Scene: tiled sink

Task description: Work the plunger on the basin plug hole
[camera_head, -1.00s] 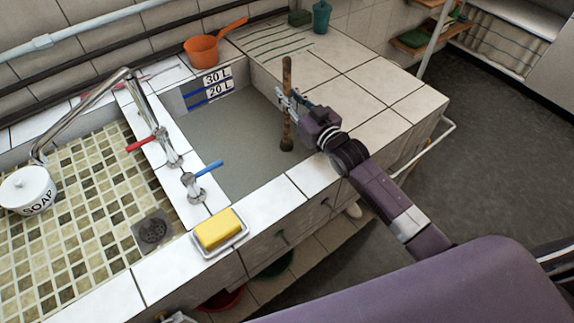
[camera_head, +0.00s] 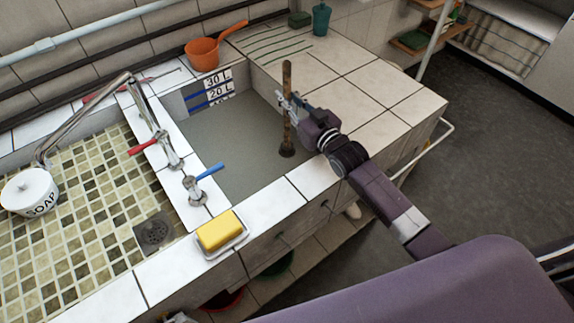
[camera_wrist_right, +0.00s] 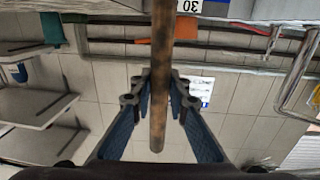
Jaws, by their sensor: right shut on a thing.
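The plunger (camera_head: 287,76) stands upright in the water-filled basin (camera_head: 228,140), with a brown wooden handle and a dark cup. Part of the cup shows at the grey water's surface. The plug hole is hidden under the murky water. My right gripper (camera_head: 288,106) is shut around the middle of the handle, reaching in from the right. In the right wrist view, the handle (camera_wrist_right: 161,45) runs between the fingers of this gripper (camera_wrist_right: 160,82). My left gripper is out of view.
Two taps, one with a red lever (camera_head: 143,147) and one with a blue lever (camera_head: 209,171), stand on the left rim. Yellow soap (camera_head: 219,230) is on the front rim. An orange pan (camera_head: 203,54) sits behind. The tiled counter (camera_head: 365,85) at right is mostly clear.

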